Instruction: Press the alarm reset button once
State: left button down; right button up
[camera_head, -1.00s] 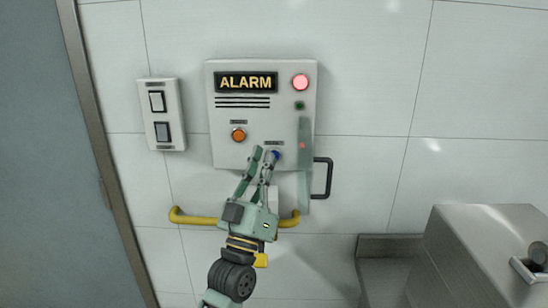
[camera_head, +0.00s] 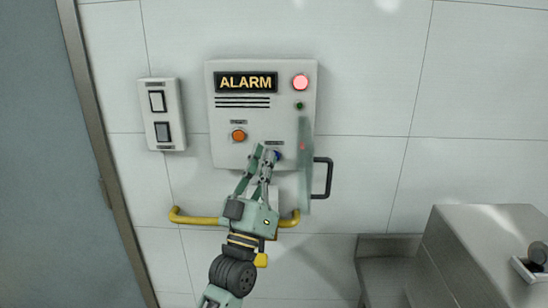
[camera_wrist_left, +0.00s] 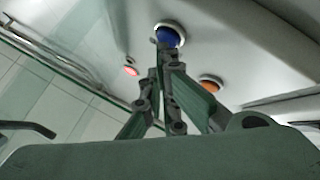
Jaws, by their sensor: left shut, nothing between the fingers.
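The white alarm panel (camera_head: 225,122) is on the wall with an ALARM sign at its top. An orange button (camera_head: 238,135) sits lower left and a blue button (camera_head: 277,155) lower right; their labels are too small to read. My left gripper (camera_head: 263,151) is shut and empty, its fingertips at the blue button and partly covering it. In the left wrist view the fingertips (camera_wrist_left: 162,50) are just below the blue button (camera_wrist_left: 167,35), with the orange button (camera_wrist_left: 210,79) to the right. I cannot tell whether they touch it. My right gripper is out of view.
A red lamp (camera_head: 300,82) glows above a small green one (camera_head: 299,105). A translucent pane (camera_head: 305,170) and a black handle (camera_head: 328,178) stand right of the panel. A yellow bar (camera_head: 190,218) runs below; a two-rocker switch plate (camera_head: 176,116) is at left.

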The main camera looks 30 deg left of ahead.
pick_arm(q)
jog(key=shift+w+a, duration=0.25)
jog(key=shift+w, duration=0.1)
dwell(0.3)
jog(key=shift+s+d, duration=0.1)
dwell(0.3)
jog(key=shift+s+d, duration=0.4)
jog(key=shift+s, duration=0.25)
jog(key=shift+s+d+p, duration=0.25)
jog(key=shift+s+d, duration=0.2)
jog(key=shift+s, duration=0.25)
jog(key=shift+s+d+p, duration=0.25)
jog(key=shift+s+d, duration=0.15)
jog(key=shift+s, duration=0.35)
jog(key=shift+s+d+p, duration=0.25)
jog(key=shift+s+d, duration=0.2)
jog(key=shift+s, duration=0.25)
jog(key=shift+f, duration=0.1)
